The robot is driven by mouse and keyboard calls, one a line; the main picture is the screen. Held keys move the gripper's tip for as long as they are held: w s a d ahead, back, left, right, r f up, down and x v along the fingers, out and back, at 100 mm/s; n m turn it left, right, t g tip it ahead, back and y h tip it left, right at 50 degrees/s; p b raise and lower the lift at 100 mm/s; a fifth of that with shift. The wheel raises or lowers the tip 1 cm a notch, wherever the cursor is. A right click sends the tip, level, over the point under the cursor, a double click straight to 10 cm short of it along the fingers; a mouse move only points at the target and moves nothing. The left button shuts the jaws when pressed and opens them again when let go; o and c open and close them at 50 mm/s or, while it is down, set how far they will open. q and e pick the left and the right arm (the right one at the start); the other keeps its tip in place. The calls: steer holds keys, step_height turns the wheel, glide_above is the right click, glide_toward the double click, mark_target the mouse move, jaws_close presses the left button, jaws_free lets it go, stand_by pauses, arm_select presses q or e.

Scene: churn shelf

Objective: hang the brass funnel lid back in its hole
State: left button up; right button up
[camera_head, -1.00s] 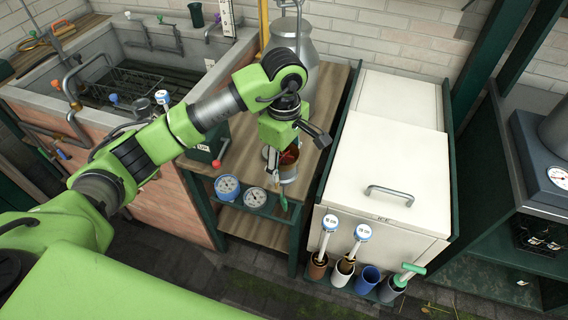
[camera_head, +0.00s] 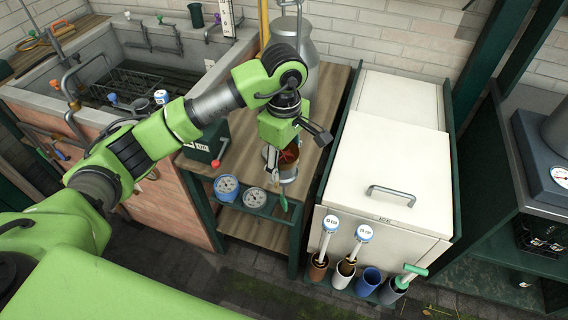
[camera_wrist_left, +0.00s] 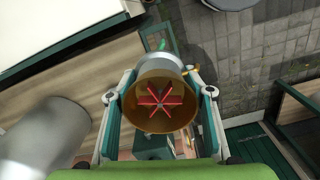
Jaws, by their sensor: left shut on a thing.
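The brass funnel lid (camera_wrist_left: 143,88) has a round brass rim, a silver outer wall and a red star-shaped piece inside. In the left wrist view it sits between the two fingers of my left gripper (camera_wrist_left: 160,112), which is shut on it. In the head view my left gripper (camera_head: 279,165) points down with the funnel lid (camera_head: 290,174) at the front edge of the wooden bench. The hole itself is hidden, and I cannot tell whether the lid touches the rack.
Two round white-faced dials (camera_head: 227,185) stand in the rack. A green-handled tool (camera_head: 284,204) hangs close by the funnel lid. A white chest (camera_head: 395,150) stands right of the bench, with several tool holders (camera_head: 369,279) at its front. A large metal can (camera_head: 308,48) stands behind.

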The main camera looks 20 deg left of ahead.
arm_select(q)
steer(key=shift+f, duration=0.1)
steer(key=b, duration=0.6)
glide_above(284, 197)
steer(key=shift+w+f, duration=0.15)
steer(key=shift+f, duration=2.75)
steer(key=shift+f+b, duration=0.95)
steer(key=shift+f, duration=0.5)
steer(key=shift+f+b, duration=2.75)
steer(key=shift+f, duration=0.15)
steer(key=shift+a+f+b, duration=0.1)
steer(key=shift+f+b, duration=0.5)
steer(key=shift+f, duration=0.2)
